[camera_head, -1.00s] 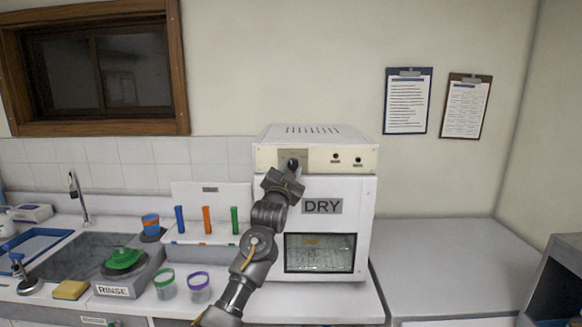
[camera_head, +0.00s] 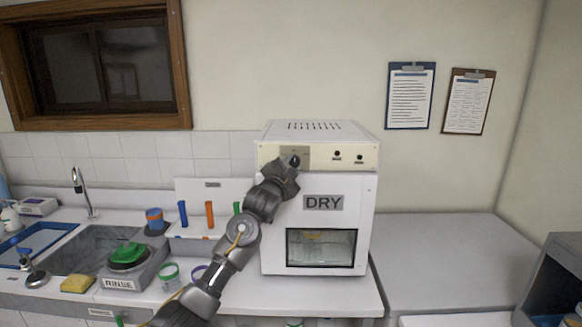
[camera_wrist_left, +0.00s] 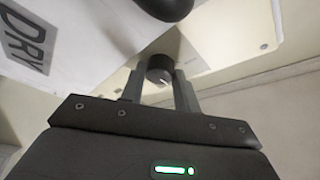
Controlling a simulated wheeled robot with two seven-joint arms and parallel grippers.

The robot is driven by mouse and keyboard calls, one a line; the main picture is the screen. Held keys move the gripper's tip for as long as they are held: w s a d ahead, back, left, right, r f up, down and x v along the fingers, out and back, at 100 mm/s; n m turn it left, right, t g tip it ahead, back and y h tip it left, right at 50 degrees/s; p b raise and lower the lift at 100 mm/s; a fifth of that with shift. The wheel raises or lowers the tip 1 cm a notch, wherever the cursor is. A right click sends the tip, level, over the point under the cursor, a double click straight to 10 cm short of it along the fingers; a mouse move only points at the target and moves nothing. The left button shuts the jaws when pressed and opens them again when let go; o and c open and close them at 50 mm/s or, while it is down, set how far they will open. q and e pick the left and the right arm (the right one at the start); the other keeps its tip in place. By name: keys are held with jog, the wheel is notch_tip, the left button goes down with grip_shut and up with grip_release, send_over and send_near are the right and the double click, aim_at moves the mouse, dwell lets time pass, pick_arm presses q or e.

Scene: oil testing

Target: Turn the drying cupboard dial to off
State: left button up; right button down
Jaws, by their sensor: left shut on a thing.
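The white drying cupboard (camera_head: 318,185) stands on the counter, with a DRY label and a small window in its front. Its black dial (camera_head: 295,161) is on the cream panel at the top left of the front. My left gripper (camera_head: 289,168) reaches up to the dial. In the left wrist view the dial (camera_wrist_left: 160,68) sits between the two fingers of my left gripper (camera_wrist_left: 160,85), which are shut on it. A white pointer mark shows on the dial; the printing around it is too small to read. My right gripper is not in view.
Left of the cupboard stand a white rack (camera_head: 208,232) with coloured tubes, a RINSE tray (camera_head: 135,275) and a sink (camera_head: 85,250). Green and purple rimmed cups stand in front of the rack. The grey counter (camera_head: 440,265) at the right is bare.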

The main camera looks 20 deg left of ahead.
pick_arm(q)
jog(key=o, duration=1)
jog(key=shift+f, duration=0.1)
